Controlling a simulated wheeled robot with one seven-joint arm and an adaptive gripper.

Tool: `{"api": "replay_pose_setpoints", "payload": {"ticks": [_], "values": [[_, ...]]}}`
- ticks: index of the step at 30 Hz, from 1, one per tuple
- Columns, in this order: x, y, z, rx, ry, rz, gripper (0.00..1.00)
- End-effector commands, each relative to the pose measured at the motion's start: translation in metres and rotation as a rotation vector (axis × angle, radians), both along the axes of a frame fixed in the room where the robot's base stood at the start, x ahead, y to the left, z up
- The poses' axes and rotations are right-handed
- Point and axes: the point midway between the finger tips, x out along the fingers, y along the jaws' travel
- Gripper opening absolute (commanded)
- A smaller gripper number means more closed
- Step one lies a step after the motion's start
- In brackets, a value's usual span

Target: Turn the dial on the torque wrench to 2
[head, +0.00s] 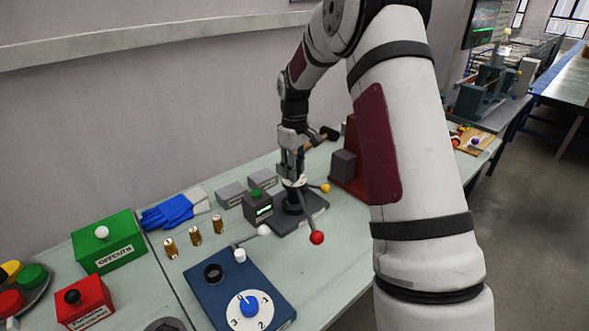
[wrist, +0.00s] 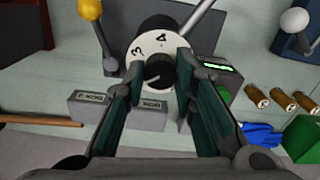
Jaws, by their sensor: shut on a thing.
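A black knob (wrist: 158,74) with a white mark sits inside a white numbered ring (wrist: 147,45) in the wrist view. The digits 3 and 4 show on the ring; its lower part is hidden by my fingers and the knob. My gripper (wrist: 160,73) is shut on the knob, one finger on each side. In the head view my gripper (head: 293,172) points down onto the dark stand (head: 300,217) that carries the dial, with a red-ball lever (head: 317,237) and a yellow ball (head: 325,188). I cannot tell whether the mark points at 2.
A blue box (head: 225,283) with another numbered dial (head: 249,309) stands in front. A box with a green display (head: 258,206) and grey boxes (head: 232,193) are close beside the stand. Brass cylinders (head: 194,237), blue gloves (head: 169,212) and a green box (head: 106,246) lie left.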

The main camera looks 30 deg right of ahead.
Motion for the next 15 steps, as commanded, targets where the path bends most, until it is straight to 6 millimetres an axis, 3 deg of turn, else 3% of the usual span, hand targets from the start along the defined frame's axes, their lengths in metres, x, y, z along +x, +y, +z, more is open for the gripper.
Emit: {"api": "replay_pose_setpoints", "payload": {"ticks": [12, 13, 15], "values": [[-0.0003, 0.0005, -0.0003, 0.002, 0.002, 0.007, 0.00], [-0.0003, 0.0005, -0.0003, 0.002, 0.002, 0.007, 0.29], [-0.0002, 0.0006, -0.0003, 0.001, 0.001, 0.007, 0.45]]}}
